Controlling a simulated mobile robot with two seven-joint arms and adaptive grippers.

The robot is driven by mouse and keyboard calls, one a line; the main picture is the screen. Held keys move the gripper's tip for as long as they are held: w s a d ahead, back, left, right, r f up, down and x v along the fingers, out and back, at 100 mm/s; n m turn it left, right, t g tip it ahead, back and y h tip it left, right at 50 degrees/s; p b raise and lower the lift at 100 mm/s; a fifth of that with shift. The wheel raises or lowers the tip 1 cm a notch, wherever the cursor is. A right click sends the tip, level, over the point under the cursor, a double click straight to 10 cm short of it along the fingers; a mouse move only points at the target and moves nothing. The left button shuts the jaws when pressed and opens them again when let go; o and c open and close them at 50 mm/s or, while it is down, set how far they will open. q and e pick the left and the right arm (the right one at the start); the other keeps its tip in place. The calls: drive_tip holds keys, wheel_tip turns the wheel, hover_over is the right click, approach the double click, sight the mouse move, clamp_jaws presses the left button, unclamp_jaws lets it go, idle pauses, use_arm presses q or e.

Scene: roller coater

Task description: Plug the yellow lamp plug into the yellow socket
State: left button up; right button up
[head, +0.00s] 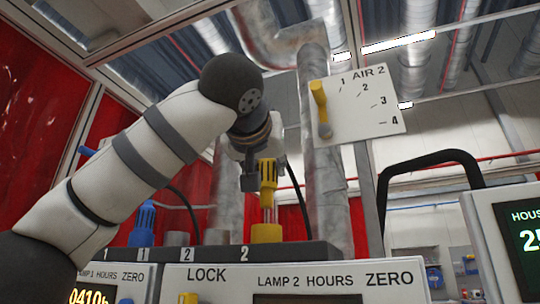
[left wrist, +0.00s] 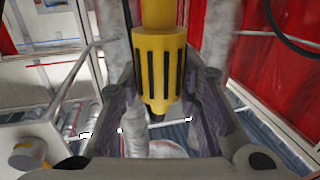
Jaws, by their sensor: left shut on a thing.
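My left gripper (head: 262,174) is shut on the yellow lamp plug (head: 268,172), which hangs upright with its prongs down. The yellow socket (head: 266,233) sits on a dark strip marked 2, directly below the plug. Bare prongs show between the plug body and the socket; I cannot tell whether their tips are inside it. In the left wrist view the ribbed yellow plug (left wrist: 160,60) lies between the two fingers of the left gripper (left wrist: 162,92). The socket is not clear in that view. My right gripper is not in view.
A blue plug (head: 142,222) stands at position 1 on the dark strip (head: 205,256). Below are panels with LOCK, LAMP 2 HOURS and ZERO labels. An AIR 2 dial plate (head: 355,105) with a yellow lever is right of the gripper. Pipes rise behind.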

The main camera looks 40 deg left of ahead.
sight(266, 198)
use_arm(q)
drive_tip(key=shift+f, duration=2.5)
drive_tip(key=shift+f, duration=0.6)
drive_tip(key=o, duration=1.3)
drive_tip(key=shift+s+d, duration=0.1)
drive_tip(key=v, duration=1.1)
drive_tip(key=shift+s+d, duration=0.25)
drive_tip(key=shift+s, duration=0.05)
